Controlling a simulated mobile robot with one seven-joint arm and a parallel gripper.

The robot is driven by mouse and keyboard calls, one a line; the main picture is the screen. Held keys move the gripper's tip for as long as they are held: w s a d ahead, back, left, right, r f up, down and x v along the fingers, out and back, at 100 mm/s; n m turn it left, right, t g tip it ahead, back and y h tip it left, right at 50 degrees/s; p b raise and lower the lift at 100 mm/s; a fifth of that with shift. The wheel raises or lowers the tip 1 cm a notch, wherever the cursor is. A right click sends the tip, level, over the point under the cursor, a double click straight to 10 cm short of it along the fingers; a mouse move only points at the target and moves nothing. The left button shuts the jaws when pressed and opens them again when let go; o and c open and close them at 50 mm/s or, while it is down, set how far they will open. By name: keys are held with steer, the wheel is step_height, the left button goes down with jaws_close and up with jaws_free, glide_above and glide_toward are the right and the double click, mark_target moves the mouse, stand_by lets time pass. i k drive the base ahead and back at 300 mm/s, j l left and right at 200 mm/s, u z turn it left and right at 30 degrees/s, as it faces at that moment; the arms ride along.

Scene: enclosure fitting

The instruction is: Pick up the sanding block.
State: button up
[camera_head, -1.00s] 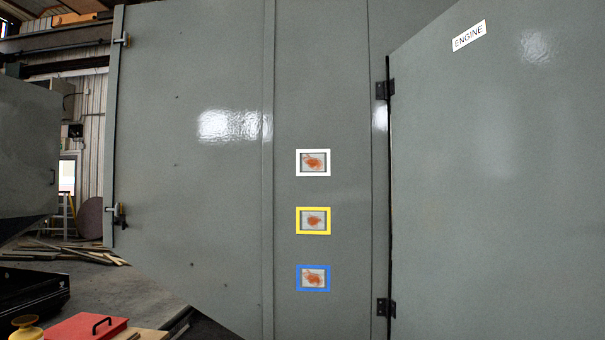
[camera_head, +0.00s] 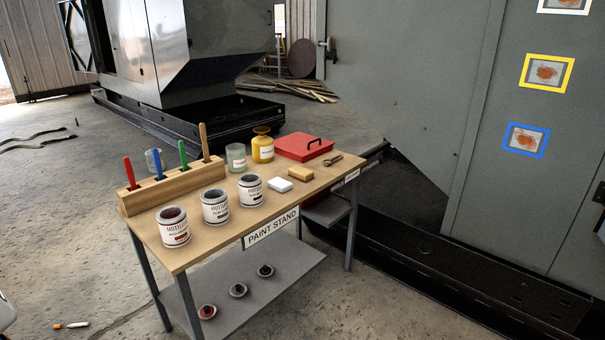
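One is a tan-yellow block (camera_head: 300,174) with a darker side. My gripper is not in view.
On the table stand three paint cans (camera_head: 215,206), a wooden rack (camera_head: 172,187) with upright coloured handles, a glass jar (camera_head: 236,157), a yellow bottle (camera_head: 262,148), a red box (camera_head: 304,147) and a brush-like tool (camera_head: 332,160). Lids (camera_head: 238,290) lie on the lower shelf. A grey enclosure (camera_head: 420,90) stands right.

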mark_target(304, 175)
steer(key=i, duration=0.85)
steer(key=i+l, duration=0.15)
steer(key=i, duration=0.7)
steer(key=i+u, duration=0.1)
steer(key=i, duration=0.75)
